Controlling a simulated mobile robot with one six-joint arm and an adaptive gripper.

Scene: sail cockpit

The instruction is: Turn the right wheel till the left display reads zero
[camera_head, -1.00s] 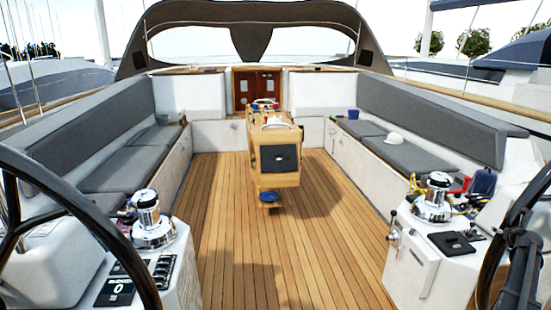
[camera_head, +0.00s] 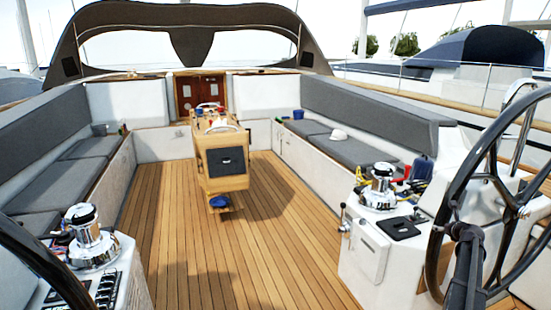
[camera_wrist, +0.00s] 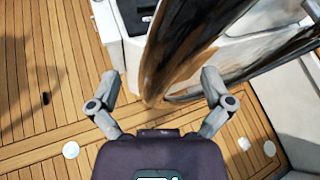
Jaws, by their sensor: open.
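The right wheel (camera_head: 434,230) is a large dark rim with spokes at the right edge of the head view, partly cut off. My gripper (camera_head: 456,207) is in front of the wheel's left part. In the wrist view, the open gripper (camera_wrist: 158,80) has its two grey fingers spread, with the dark, streaked wheel rim (camera_wrist: 178,50) large ahead between them. I cannot tell whether the rim is within the fingers' reach. The left display is outside both current views. The left wheel (camera_head: 45,262) shows only as a dark arc at the lower left.
A white right console (camera_head: 365,250) with a chrome winch (camera_head: 381,185) and a lever (camera_head: 343,215) stands left of the right wheel. A left console has another winch (camera_head: 91,240). A wooden table (camera_head: 222,160) stands mid-cockpit. The plank floor (camera_head: 240,260) around it is open.

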